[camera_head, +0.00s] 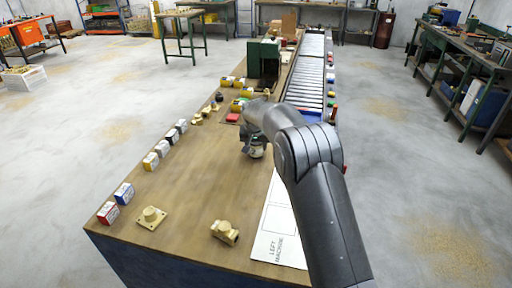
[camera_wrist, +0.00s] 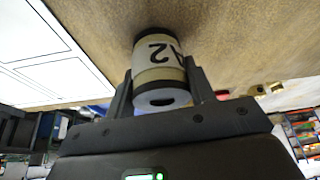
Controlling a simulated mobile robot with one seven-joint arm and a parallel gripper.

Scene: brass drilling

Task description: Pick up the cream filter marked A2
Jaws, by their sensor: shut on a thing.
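The cream filter marked A2 (camera_wrist: 157,62) is a short cylinder with dark bands near its ends and a pale end cap. My gripper (camera_wrist: 158,88) is shut on it, with one finger on each side in the wrist view. The wooden tabletop shows right behind the filter, and I cannot tell whether the filter touches it. In the head view my gripper (camera_head: 256,148) is over the middle of the table with the filter (camera_head: 257,153) low at its tip, partly hidden by my arm.
A row of small boxes (camera_head: 151,161) lines the table's left edge. Brass fittings (camera_head: 225,232) lie at the near end. A white printed sheet (camera_head: 274,246) lies at the right. Yellow cylinders (camera_head: 238,104) and a green machine (camera_head: 264,60) stand farther back beside a roller conveyor (camera_head: 308,72).

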